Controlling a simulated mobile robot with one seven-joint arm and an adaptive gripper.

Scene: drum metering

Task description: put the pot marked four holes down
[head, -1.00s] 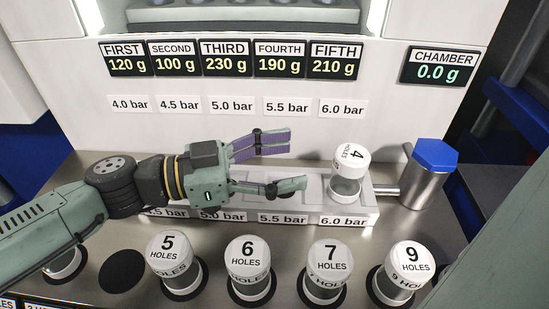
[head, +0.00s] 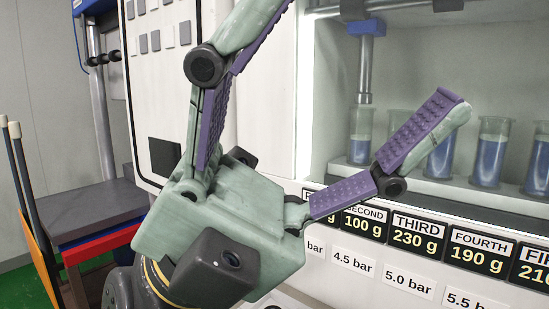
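My gripper (head: 370,55) is open and empty. It is large and close to the camera, its two purple-padded fingers spread wide. One finger points up past the top edge and the other points up and to the right. The pot marked four holes is outside the current head view. A second ago it stood on the 6.0 bar place of the white rack, which is also out of view now.
Behind the gripper, clear beakers (head: 490,152) of blue liquid stand on a ledge in a white cabinet. Below them are weight labels (head: 414,231) and pressure labels (head: 408,281). A grey-topped table (head: 90,207) with a red edge stands at the left.

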